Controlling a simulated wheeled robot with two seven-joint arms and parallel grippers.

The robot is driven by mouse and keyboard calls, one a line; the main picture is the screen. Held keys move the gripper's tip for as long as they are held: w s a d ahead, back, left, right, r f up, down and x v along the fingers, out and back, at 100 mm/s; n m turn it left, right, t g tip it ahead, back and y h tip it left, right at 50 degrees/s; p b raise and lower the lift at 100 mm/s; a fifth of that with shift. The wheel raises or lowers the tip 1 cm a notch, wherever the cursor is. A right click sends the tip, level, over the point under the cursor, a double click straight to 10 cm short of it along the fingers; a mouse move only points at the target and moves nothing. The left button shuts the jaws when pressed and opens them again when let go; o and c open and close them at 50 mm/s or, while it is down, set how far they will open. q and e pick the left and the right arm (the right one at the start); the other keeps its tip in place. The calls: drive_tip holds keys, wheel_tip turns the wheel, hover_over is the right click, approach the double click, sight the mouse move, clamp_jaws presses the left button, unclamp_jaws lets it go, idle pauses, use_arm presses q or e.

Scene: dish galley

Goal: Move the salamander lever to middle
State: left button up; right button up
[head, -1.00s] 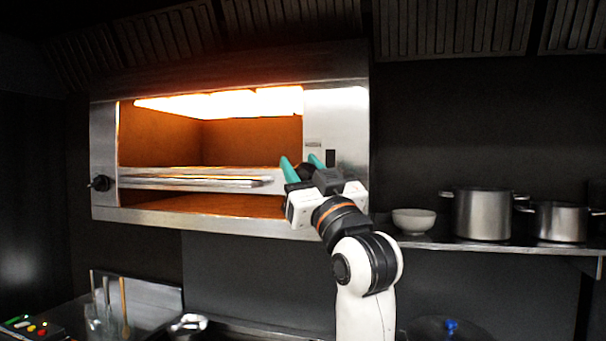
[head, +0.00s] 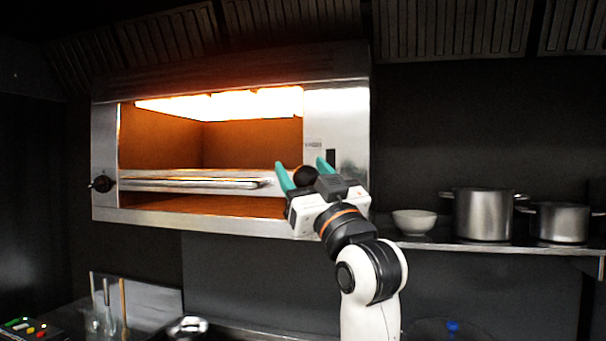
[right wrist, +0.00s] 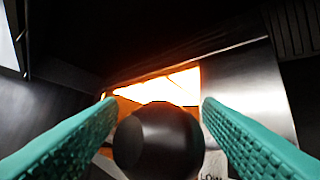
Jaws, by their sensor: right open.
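The salamander (head: 335,110) is a steel wall grill with glowing elements and an orange-lit cavity, and it also shows in the right wrist view (right wrist: 245,85). Its lever ends in a round black knob (head: 305,176) at the front right of the grill. In the right wrist view the knob (right wrist: 157,142) sits large between the two teal fingers. My right gripper (head: 301,170) is open, with one finger on each side of the knob. The wrist view shows a gap at the finger tips; I cannot tell if either finger touches the knob. The lever's shaft is hidden. My left gripper is not in view.
A rack (head: 200,181) sits in the grill's opening. A black dial (head: 102,183) is at its left side. A white bowl (head: 414,221) and two steel pots (head: 483,215) stand on a shelf to the right. Utensils stand on the counter at lower left.

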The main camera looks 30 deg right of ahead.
drive_tip(key=b+v, duration=0.5)
drive_tip(key=v, duration=0.6)
drive_tip(key=shift+s, duration=0.2)
drive_tip(key=shift+f, duration=0.15)
